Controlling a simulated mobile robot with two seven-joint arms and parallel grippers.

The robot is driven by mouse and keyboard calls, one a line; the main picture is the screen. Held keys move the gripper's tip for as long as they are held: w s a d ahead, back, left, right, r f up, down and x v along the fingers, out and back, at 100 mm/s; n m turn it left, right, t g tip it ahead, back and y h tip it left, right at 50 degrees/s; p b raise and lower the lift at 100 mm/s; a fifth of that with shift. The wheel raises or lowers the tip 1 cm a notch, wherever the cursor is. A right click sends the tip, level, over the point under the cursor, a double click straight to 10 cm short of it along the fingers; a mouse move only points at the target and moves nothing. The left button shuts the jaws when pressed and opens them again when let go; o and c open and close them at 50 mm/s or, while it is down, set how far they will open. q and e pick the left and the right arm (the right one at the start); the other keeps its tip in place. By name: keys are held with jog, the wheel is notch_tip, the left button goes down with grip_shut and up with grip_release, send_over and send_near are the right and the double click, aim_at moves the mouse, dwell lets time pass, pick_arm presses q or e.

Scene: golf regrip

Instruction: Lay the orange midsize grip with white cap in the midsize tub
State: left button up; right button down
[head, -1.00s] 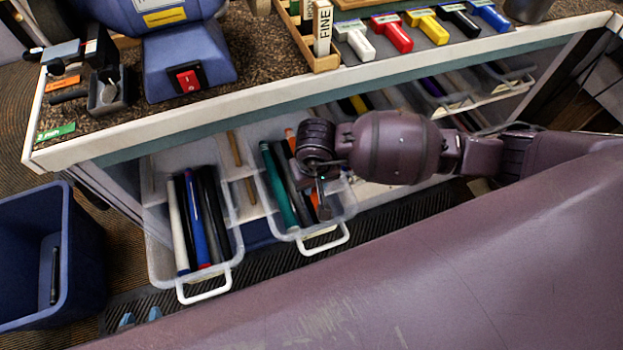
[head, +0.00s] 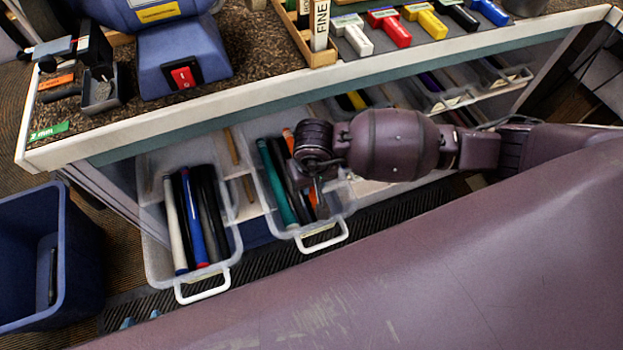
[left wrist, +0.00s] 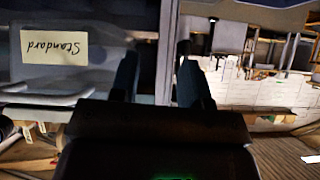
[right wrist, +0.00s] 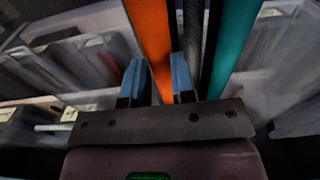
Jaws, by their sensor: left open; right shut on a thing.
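The orange grip (right wrist: 149,35) is between my right gripper's fingers (right wrist: 158,80), which are shut on it. It lies beside a teal grip (right wrist: 234,40) and a dark one. In the head view my right gripper (head: 317,182) is low over a clear tub (head: 335,212) with a white handle, and the orange grip (head: 313,197) shows partly beneath it. The white cap is not visible, and this tub's label is not readable. My left gripper (head: 140,317) shows only blue fingertips near the floor mat; it is open and empty (left wrist: 183,75), near a tub label reading "Standard" (left wrist: 48,47).
Another clear tub (head: 185,283) to the left holds white, blue and black grips. A blue bin (head: 35,312) stands at far left. The bench edge (head: 200,118) overhangs the tubs. More tubs (head: 448,98) sit on the shelf at right.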

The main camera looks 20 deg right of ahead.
jog(key=shift+f, duration=0.2)
jog(key=c, duration=0.9)
grip_release()
jog(key=shift+o, duration=0.2)
jog(key=shift+r, duration=0.15)
notch_tip(320, 180, up, 6)
jog(key=shift+s+f+p, duration=0.1)
jog(key=shift+s+p, duration=0.05)
jog(key=shift+p, duration=0.4)
jog(key=r, duration=0.4)
jog(key=shift+s+r+p, duration=0.25)
jog(key=shift+r+p, duration=0.1)
jog(key=shift+r, duration=0.05)
